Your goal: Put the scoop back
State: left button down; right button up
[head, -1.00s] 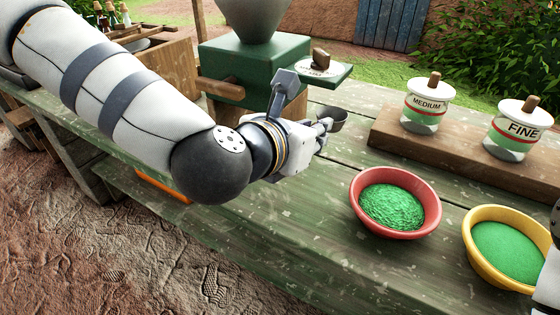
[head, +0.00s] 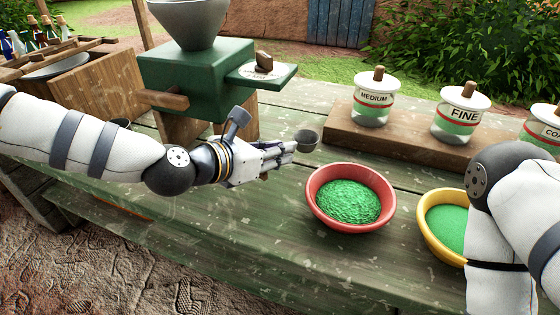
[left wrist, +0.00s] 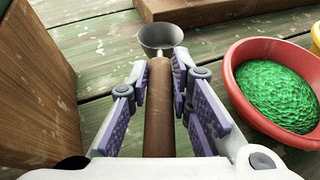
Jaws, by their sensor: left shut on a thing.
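The scoop shows in the head view as a small grey metal cup (head: 307,140), just left of the wooden jar board. In the left wrist view its brown handle (left wrist: 158,115) runs lengthwise between the purple-padded fingers, with the round cup (left wrist: 160,37) beyond the fingertips. My left gripper (head: 288,152) is shut on the handle; it also shows in the left wrist view (left wrist: 160,95). The cup is close above the table; I cannot tell whether it touches. My right arm is at the right of the head view, its gripper out of sight.
A green grinder (head: 190,75) stands behind my left arm. A red bowl (head: 315,210) and a yellow bowl (head: 425,235) hold green grains. Labelled jars stand on a wooden board (head: 345,142). A dark round thing (head: 121,123) is partly hidden behind my left arm. The front tabletop is clear.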

pick_arm(q)
jog(key=f, duration=0.3)
jog(key=shift+w+d+f, duration=0.2)
jog(key=shift+w+f, duration=0.1)
jog(key=shift+w, duration=0.05)
pick_arm(e)
jog(key=shift+s+f, duration=0.35)
pick_arm(q)
jog(key=shift+b, duration=0.3)
jog(key=shift+f, duration=0.2)
jog(key=c, duration=1.4)
grip_release()
jog(key=shift+c, duration=0.2)
pick_arm(e)
jog(key=shift+s+f, duration=0.15)
pick_arm(q)
jog(key=shift+r, duration=0.1)
